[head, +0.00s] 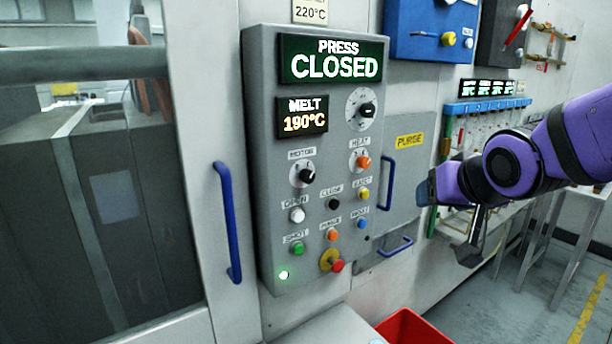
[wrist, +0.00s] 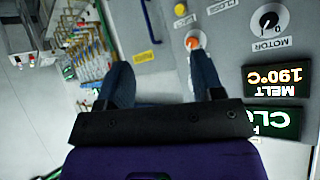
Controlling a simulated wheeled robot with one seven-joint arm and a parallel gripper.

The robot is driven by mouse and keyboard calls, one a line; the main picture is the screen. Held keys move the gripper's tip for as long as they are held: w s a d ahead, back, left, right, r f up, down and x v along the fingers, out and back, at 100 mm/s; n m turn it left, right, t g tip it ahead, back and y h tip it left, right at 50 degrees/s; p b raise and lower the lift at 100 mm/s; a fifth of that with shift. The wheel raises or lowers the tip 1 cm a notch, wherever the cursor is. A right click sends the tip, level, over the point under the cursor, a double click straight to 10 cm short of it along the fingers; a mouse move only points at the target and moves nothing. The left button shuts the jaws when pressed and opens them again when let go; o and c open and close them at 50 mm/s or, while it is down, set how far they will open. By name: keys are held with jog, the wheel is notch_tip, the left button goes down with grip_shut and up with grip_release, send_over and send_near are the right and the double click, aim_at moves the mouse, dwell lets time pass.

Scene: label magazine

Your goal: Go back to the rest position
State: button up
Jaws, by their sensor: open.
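My purple arm reaches in from the right in the head view. My gripper (head: 452,222) hangs in front of the machine wall, to the right of the grey control panel (head: 262,180), apart from it. In the wrist view, my gripper (wrist: 163,72) shows two dark fingers spread apart with nothing between them. The panel's upper display (head: 333,60) reads "PRESS CLOSED". The lower display (head: 302,116) reads "MELT 190°C". In the wrist view the panel appears upside down, with the motor knob (wrist: 269,19) and an orange knob (wrist: 193,41) near the right finger.
A blue door handle (head: 228,222) is left of the panel, and another blue handle (head: 388,183) is right of it. A red bin (head: 412,328) stands low in front. A blue-topped rack (head: 487,106) with tubes is behind my arm. Floor (head: 560,285) is open at the lower right.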

jog(key=s+d+g, duration=0.2)
jog(key=s+d, duration=0.2)
jog(key=s, duration=0.4)
jog(key=s+d+r+g+h, duration=0.1)
jog(key=s+d+g, duration=0.2)
jog(key=s, duration=0.6)
jog(key=shift+d+r+n, duration=0.3)
jog(key=shift+d, duration=0.05)
